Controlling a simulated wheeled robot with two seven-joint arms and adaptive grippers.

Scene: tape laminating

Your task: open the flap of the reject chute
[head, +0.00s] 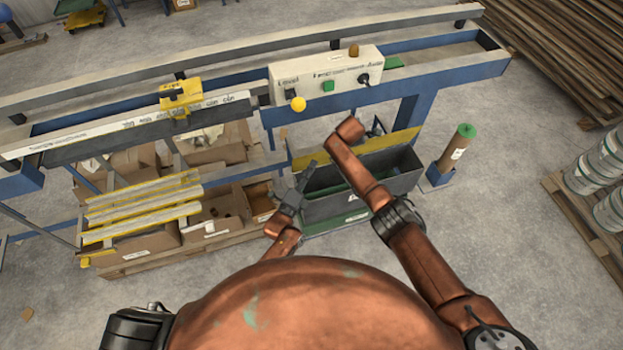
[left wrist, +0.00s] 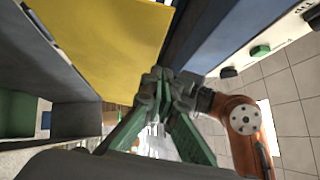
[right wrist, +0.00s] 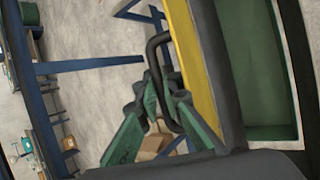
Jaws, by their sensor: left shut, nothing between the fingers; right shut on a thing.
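The reject chute (head: 350,190) is a dark grey bin below the conveyor, with a green interior that shows in the right wrist view (right wrist: 250,60). Its yellow flap (head: 378,145) stands up along the chute's far side, leaving the top open. The flap also shows broad in the left wrist view (left wrist: 105,35). A black bar handle (right wrist: 153,55) is on the flap. My left gripper (head: 308,170) is shut and empty at the chute's left end, near the flap's edge (left wrist: 157,82).
A brown post with a green top (head: 457,147) stands right of the chute. Cartons (head: 215,200) on a pallet fill the left. Floor is clear in front.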

